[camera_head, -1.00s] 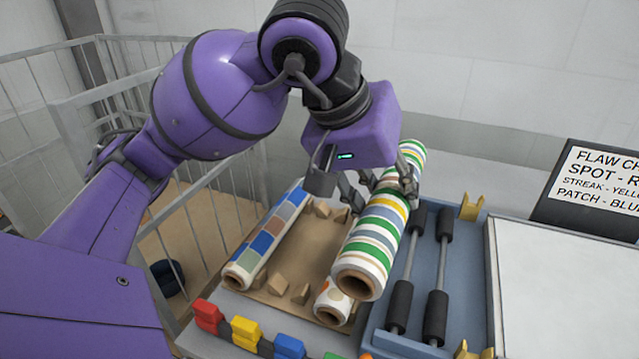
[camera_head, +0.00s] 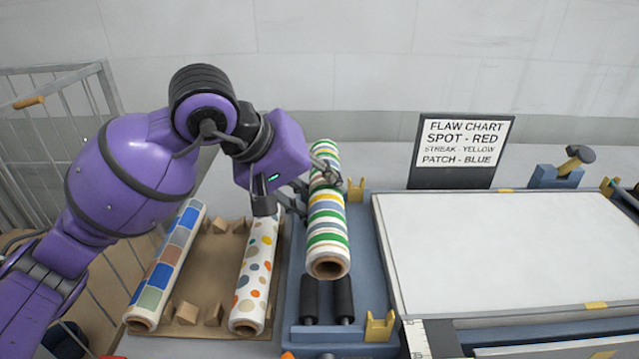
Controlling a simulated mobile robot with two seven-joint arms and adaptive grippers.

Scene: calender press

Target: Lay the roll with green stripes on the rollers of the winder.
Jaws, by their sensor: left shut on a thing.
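The roll with green stripes (camera_head: 327,225) is white with green, yellow and blue-grey bands and a brown core end facing me. My left gripper (camera_head: 325,180) is shut on its far half and holds it over the winder (camera_head: 362,240). The near end of the roll hangs above the two black rollers (camera_head: 327,298), whose near ends show below it. The roll hides the rest of the rollers, and I cannot tell the exact gap. My right gripper is not in view.
A brown cradle tray (camera_head: 205,262) at the left holds a roll with coloured squares (camera_head: 168,265) and a dotted roll (camera_head: 254,275). Yellow brackets (camera_head: 379,326) edge the winder. A white table (camera_head: 490,250) and flaw chart (camera_head: 463,145) stand right. A wire cage (camera_head: 60,150) is left.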

